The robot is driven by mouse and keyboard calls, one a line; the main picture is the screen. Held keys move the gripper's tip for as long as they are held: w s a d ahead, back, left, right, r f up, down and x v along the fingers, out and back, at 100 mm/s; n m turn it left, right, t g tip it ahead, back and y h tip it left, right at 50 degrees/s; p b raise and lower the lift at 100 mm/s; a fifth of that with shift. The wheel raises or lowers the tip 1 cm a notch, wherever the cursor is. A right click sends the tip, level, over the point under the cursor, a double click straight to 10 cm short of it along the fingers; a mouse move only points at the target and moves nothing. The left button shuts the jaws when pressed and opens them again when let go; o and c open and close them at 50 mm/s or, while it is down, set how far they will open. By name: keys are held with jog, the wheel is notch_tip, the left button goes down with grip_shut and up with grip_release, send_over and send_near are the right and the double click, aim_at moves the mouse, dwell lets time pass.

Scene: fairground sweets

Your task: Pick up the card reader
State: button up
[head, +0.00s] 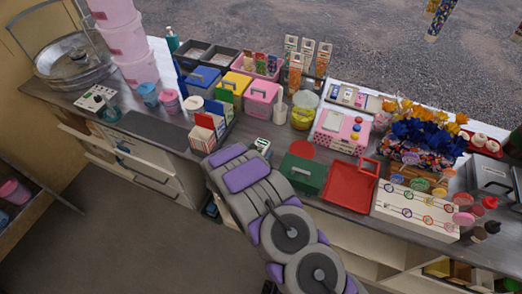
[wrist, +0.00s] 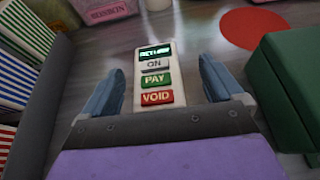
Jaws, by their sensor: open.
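The card reader (wrist: 155,72) is a slim white block with a lit green display and ON, PAY and VOID keys. In the wrist view it lies on the grey counter, with its near end between the fingers of my gripper (wrist: 163,88). The fingers are open, one on each side, with a gap to the reader on both sides. In the head view a small part of the reader (head: 262,145) shows just beyond the end of my arm; the fingers are hidden there.
A dark green box (wrist: 290,85) stands close on the right, with a red disc (wrist: 255,28) beyond it. Striped boxes in a grey holder (wrist: 55,90) stand close on the left. A red tray (head: 350,187) lies farther right. Pink boxes (head: 262,98) stand behind.

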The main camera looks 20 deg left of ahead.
aim_at(260, 146)
jog(key=w, duration=0.1)
jog(key=w+f, duration=0.1)
jog(key=a, duration=0.1)
jog(key=shift+w+f, duration=0.25)
jog(key=shift+w, duration=0.15)
jog(key=shift+w+f, duration=0.15)
jog(key=shift+w, duration=0.4)
jog(key=shift+d+r, duration=0.2)
jog(key=shift+d, duration=0.35)
jog(key=shift+a+f, duration=0.15)
jog(key=shift+a, duration=0.35)
jog(key=c, duration=0.7)
jog(key=shift+d, duration=0.1)
jog(key=c, duration=0.3)
jog(key=shift+d, duration=0.3)
jog(key=shift+c, duration=0.8)
